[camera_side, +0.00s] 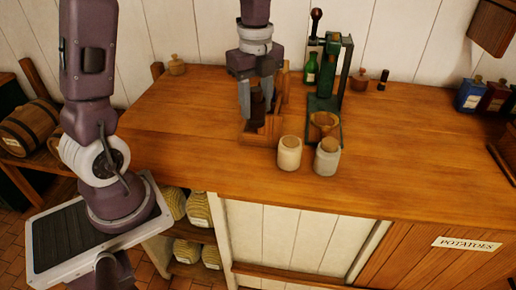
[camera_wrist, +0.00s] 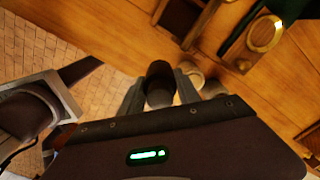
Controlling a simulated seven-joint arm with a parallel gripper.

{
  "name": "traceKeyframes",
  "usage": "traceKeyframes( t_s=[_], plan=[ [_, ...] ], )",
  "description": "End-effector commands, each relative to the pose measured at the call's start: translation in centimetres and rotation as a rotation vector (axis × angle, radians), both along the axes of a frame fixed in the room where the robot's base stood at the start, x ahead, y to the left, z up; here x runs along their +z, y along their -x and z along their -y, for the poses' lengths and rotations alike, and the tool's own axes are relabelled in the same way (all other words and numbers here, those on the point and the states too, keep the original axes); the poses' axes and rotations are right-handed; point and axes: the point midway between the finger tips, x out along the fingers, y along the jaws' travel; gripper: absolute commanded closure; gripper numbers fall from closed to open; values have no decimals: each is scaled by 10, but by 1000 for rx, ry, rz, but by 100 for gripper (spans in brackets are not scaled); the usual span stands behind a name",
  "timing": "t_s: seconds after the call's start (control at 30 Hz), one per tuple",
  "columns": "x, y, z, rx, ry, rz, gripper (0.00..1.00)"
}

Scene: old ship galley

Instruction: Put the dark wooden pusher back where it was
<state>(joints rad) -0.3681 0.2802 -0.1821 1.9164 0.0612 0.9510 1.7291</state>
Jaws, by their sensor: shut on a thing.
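The dark wooden pusher (camera_wrist: 160,78) is a dark, round-ended piece between the two fingers of my gripper (camera_wrist: 158,92) in the wrist view. In the side view my gripper (camera_side: 257,112) points down, shut on the dark pusher (camera_side: 258,103), just over or in front of a small wooden holder (camera_side: 262,138) with upright pieces at its back. The fingers hide part of the pusher and holder, so I cannot tell whether they touch. The holder (camera_wrist: 205,22) shows at the top of the wrist view, with a dark area beside it.
Two pale jars (camera_side: 290,153) (camera_side: 327,157) stand close, to the right and front. A green press stand (camera_side: 345,65) with a wooden funnel (camera_side: 323,121) and a green bottle (camera_side: 311,69) stand right of my gripper. The right part of the counter (camera_side: 420,140) is clear.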

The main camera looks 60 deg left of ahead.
Motion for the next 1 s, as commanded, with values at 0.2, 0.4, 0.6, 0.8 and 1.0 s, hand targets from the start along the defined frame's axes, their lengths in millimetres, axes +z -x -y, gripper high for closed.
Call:
traceKeyframes(
  t_s=[0.2, 0.4, 0.6, 0.8, 1.0],
  plan=[
    [-62, 1, 1, -1, 1, -5, 100],
    [-95, 1, 0, 1, 0, -5, 100],
    [-120, 0, 0, 1, -1, 0, 100],
    [-120, -1, 0, 1, -1, 1, 100],
    [-122, -1, 0, 1, -1, 1, 43]
  ],
)
